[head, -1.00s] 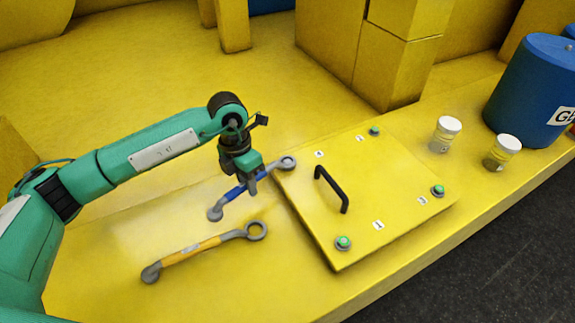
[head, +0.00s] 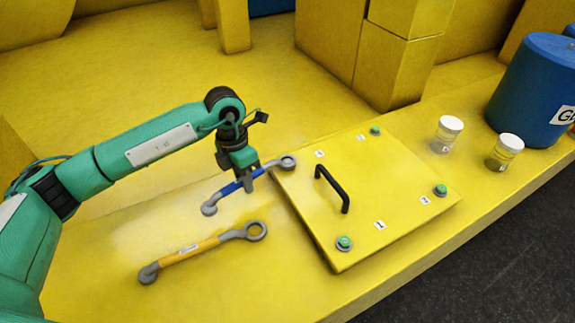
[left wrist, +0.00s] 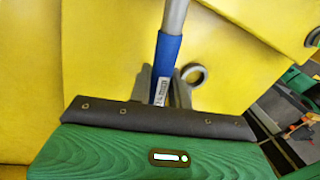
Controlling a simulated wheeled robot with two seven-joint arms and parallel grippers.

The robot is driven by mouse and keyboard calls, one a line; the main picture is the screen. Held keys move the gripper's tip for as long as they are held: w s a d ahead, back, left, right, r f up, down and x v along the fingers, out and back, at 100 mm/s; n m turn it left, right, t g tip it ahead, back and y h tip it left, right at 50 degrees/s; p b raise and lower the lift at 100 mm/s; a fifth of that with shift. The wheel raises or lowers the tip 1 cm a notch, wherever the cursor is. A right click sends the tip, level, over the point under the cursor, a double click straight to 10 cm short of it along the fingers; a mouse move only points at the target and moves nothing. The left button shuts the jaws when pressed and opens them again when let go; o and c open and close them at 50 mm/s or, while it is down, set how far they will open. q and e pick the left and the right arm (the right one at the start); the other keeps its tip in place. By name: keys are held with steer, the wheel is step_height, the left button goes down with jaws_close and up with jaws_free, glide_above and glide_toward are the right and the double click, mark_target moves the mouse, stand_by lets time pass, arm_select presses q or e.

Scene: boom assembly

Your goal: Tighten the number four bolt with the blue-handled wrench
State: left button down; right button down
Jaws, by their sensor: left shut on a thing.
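The blue-handled wrench (head: 232,187) lies across the left part of the yellow bench in the head view. My left gripper (head: 247,184) is shut on its handle. The blue handle (left wrist: 168,60) also runs between the fingers (left wrist: 164,88) in the left wrist view. The wrench's ring end (head: 288,162) is at the yellow panel's upper-left corner, near the number 4 label (head: 319,154). The number four bolt is not visible; I cannot tell whether the ring is around it. Its other end (head: 209,208) points left. My right gripper is not in view.
The yellow panel (head: 385,165) carries a black handle (head: 332,190) and green bolts at its other corners. An orange-handled wrench (head: 190,250) lies in front. Two jars (head: 447,135) and a blue drum (head: 535,90) stand right.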

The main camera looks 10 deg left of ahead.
arm_select(q)
steer(key=shift+w+a, duration=0.15)
steer(key=shift+w, duration=0.05)
stand_by(0.3)
steer(key=shift+b, duration=0.3)
steer(key=shift+w+a+f+m+b, duration=0.1)
steer(key=shift+w+a+m+b, duration=0.1)
steer(key=shift+m+b, duration=0.2)
steer(key=shift+a, duration=0.1)
steer(key=shift+w, duration=0.1)
